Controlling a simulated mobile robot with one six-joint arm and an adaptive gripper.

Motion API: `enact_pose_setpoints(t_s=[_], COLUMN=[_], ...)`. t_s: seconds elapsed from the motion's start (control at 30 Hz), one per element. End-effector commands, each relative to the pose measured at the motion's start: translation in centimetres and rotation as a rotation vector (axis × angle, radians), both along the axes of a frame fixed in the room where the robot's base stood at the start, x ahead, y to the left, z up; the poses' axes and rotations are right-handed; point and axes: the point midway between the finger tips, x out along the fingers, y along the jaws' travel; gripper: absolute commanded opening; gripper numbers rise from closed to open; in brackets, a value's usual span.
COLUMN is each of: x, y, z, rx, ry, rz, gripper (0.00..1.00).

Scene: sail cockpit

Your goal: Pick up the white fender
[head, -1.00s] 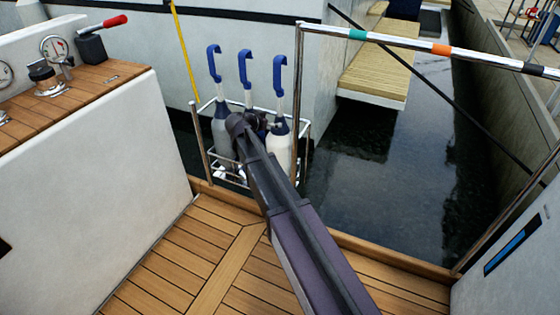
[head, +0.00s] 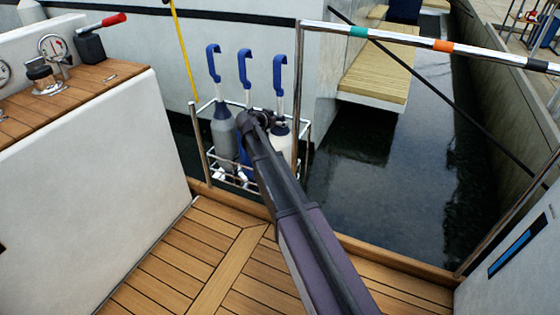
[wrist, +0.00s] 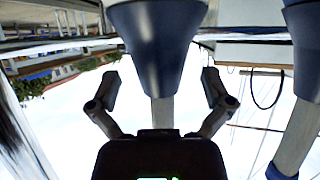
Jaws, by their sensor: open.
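The white fender (head: 281,146) stands upright at the right of the rack, with a dark blue top, a pale strap and a blue hook. My gripper (head: 272,122) is at its upper part in the head view, and my arm hides some of its body. The wrist view appears upside down. There my gripper (wrist: 160,92) is open, with one finger on each side of a pale strap (wrist: 162,112) below a dark blue fender top (wrist: 158,45). A gap shows on both sides of the strap. The fender's body is mostly out of the wrist view.
A grey fender (head: 224,138) and a blue fender stand left of the white one in the white wire rack (head: 213,173). Another dark blue top (wrist: 305,50) is close at right in the wrist view. A steel post (head: 297,85) rises just right of the rack.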

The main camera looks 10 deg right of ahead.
Motion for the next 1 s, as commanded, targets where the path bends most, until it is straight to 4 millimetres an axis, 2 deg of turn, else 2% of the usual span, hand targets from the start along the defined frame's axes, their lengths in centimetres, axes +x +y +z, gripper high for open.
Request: enact_pose_setpoints(t_s=[0.2,0.73,0.77,1.0], x=[0.92,0.9,0.89,0.9], y=[-0.99,-1.01,-1.01,-1.01], z=[-0.73,-0.67,-0.66,-0.67], rx=[-0.001,-0.001,-0.001,0.0], ry=[0.001,0.001,0.001,0.0], rz=[0.0,0.0,0.0,0.0], gripper=[1.0,1.0,0.97,0.26])
